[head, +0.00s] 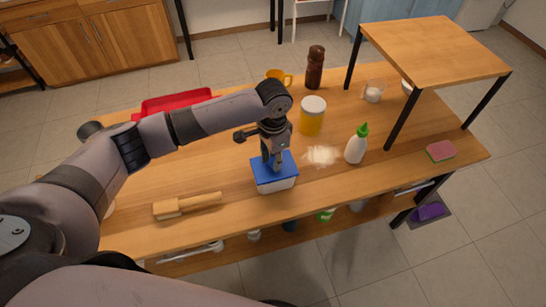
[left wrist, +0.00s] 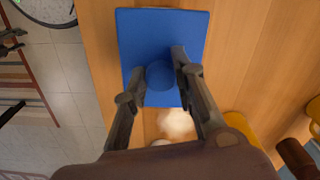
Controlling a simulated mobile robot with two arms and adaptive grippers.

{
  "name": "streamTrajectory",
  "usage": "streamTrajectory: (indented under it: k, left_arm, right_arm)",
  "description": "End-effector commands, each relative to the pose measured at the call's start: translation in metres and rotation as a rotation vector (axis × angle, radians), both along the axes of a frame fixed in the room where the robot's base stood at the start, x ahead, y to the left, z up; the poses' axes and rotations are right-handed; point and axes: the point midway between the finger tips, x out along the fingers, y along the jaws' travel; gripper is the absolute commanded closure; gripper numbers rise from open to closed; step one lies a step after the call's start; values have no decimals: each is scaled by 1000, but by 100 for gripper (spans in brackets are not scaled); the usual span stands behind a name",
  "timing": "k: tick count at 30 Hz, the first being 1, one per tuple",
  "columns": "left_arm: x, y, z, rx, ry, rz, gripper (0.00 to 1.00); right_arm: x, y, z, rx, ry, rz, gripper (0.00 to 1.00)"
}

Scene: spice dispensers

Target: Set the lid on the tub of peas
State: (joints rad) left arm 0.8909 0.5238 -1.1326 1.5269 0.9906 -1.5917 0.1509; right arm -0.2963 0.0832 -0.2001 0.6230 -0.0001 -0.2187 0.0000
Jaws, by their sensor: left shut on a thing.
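The blue lid (head: 288,172) is flat and rectangular with a round knob on top. In the left wrist view the lid (left wrist: 140,30) lies below my fingers. My left gripper (head: 273,163) points down and is shut on the lid's knob (left wrist: 160,76). The pale tub (head: 277,186) is directly under the lid near the table's front edge. The lid covers its opening from above, and I cannot tell whether lid and rim touch all round. The peas are hidden. My right gripper is not in view.
A pale powder patch (head: 321,155), a green-capped bottle (head: 356,145) and a yellow jar (head: 312,117) are to the right. A red tray (head: 172,103) lies behind my arm.

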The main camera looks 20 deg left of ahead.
Motion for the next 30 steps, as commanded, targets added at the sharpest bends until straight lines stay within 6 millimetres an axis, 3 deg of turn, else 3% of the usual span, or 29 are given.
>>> streamTrajectory:
  k: [5, 6, 14, 25, 30]
  left_arm:
    - [0, 0, -6, 1, 1, 1, 100]
    - [0, 0, -6, 1, 1, 1, 74]
    - [0, 0, -6, 1, 1, 1, 56]
    - [0, 0, -3, 0, -1, 0, 55]
    - [1, 0, 18, -1, -2, 0, 55]
  right_arm:
    - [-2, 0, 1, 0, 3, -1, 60]
    - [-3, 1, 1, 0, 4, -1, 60]
    - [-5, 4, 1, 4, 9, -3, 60]
    - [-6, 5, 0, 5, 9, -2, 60]
    - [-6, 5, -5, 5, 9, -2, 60]
